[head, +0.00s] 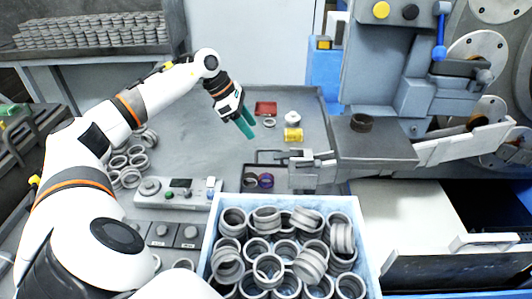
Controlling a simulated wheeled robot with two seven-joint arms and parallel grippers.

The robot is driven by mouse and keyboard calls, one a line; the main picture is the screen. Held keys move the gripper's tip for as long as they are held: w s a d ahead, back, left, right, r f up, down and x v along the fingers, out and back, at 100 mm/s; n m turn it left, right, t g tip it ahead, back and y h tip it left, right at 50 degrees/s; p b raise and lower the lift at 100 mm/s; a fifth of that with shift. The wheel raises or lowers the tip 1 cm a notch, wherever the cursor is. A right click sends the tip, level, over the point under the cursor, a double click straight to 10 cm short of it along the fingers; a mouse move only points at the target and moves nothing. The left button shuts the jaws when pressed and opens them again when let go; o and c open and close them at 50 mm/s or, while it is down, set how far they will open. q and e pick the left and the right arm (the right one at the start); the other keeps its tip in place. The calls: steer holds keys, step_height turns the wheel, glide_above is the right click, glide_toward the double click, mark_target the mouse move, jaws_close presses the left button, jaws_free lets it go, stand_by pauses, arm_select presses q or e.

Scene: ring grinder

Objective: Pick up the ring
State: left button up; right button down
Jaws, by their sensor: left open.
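Several grey metal rings (268,267) lie heaped in a light blue bin (214,217) at the bottom middle. One dark ring (361,122) sits alone on the grey machine ledge at the right. More rings (126,163) lie in a loose group on the table at the left, partly behind my left arm. My left gripper (248,132) has green fingers, is open and empty, and hangs above the table behind the bin, apart from all rings. My right gripper is not in view. Which ring the task means, I cannot tell.
A grinding machine (400,60) fills the right side. A control box (178,192) stands left of the bin. A yellow can (293,135) and a red tray (266,108) are on the table. A rack of stacked rings (90,33) is at the back left.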

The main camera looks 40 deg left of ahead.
arm_select(q)
steer(key=b, duration=0.8)
glide_toward(266, 175)
steer(key=shift+s+d, duration=0.1)
steer(key=x, duration=1.1)
steer(key=shift+f, duration=0.2)
steer(key=shift+d+f+b, duration=0.1)
steer(key=shift+f+b, duration=0.15)
steer(key=shift+b, duration=0.05)
steer(key=c, duration=0.9)
jaws_close()
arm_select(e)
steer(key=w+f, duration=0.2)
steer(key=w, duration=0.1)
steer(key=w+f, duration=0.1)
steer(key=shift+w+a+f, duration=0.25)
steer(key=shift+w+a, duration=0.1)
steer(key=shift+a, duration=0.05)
arm_select(q)
steer(key=shift+r, duration=0.1)
